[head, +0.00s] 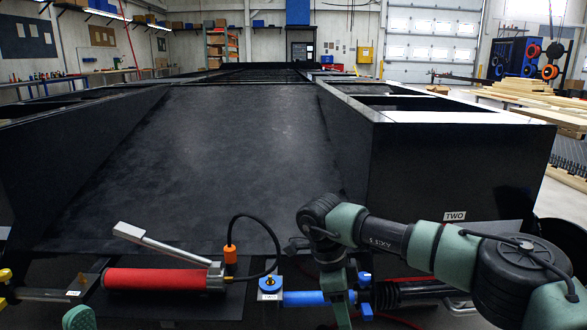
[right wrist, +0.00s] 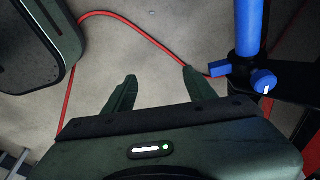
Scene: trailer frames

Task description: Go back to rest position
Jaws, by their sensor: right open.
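My right arm comes in from the right in the head view. It bends down beside the blue cylinder (head: 305,298) at the front of the trailer frame (head: 200,150). Its fingers are not clear in that view. In the right wrist view my right gripper (right wrist: 158,83) is open, with its two fingers apart and nothing between them but bare floor. A blue tube (right wrist: 250,25) with a blue knob (right wrist: 264,83) and a blue lever (right wrist: 219,68) stands to the right of the fingers, close to the right fingertip.
A red hand pump (head: 155,279) with a silver lever and a black hose (head: 258,219) lies left of the blue cylinder. A red hose (right wrist: 150,38) runs across the concrete floor beyond the fingers. Lumber (head: 530,97) is stacked at the far right.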

